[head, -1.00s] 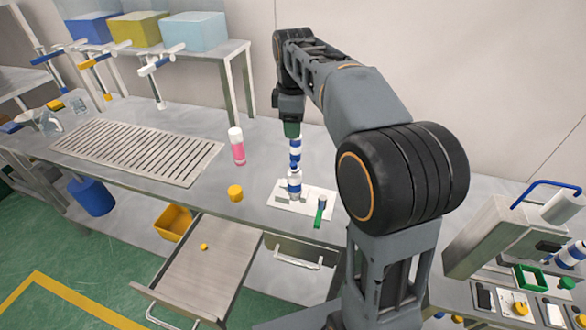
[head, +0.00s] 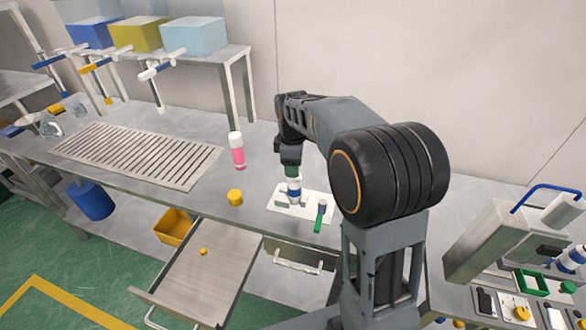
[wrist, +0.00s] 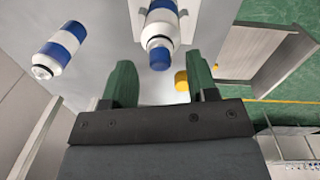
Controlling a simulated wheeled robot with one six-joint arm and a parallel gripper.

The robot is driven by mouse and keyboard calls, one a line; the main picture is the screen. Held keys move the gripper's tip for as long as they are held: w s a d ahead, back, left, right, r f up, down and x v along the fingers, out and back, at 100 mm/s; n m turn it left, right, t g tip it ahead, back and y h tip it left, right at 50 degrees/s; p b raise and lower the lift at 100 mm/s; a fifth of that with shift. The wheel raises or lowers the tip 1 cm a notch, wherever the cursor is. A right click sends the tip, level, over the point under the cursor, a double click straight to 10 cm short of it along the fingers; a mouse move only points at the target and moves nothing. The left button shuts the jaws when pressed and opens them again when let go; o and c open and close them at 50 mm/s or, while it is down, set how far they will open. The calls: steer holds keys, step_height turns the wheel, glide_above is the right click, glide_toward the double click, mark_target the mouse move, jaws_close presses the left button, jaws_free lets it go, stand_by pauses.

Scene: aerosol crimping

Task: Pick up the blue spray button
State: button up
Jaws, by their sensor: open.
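The blue spray button (wrist: 160,60) sits at the top end of a blue and white can (wrist: 161,20) in the wrist view. The can stands on a white fixture plate (head: 285,203), where its lower part (head: 294,193) shows under my gripper. My gripper (wrist: 162,75) has green fingers spread wide, with nothing held. In the wrist view the button appears between the two fingertips, with a gap on each side. In the head view my gripper (head: 292,172) hangs down right over the can and hides the button.
A second blue and white can (wrist: 60,48) stands nearby. A yellow cap (head: 235,197) and a pink bottle (head: 237,152) stand to the left. An open drawer (head: 205,270) juts out in front.

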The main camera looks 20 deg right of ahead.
steer(key=shift+f, duration=0.55)
steer(key=shift+c, duration=0.4)
jaws_close()
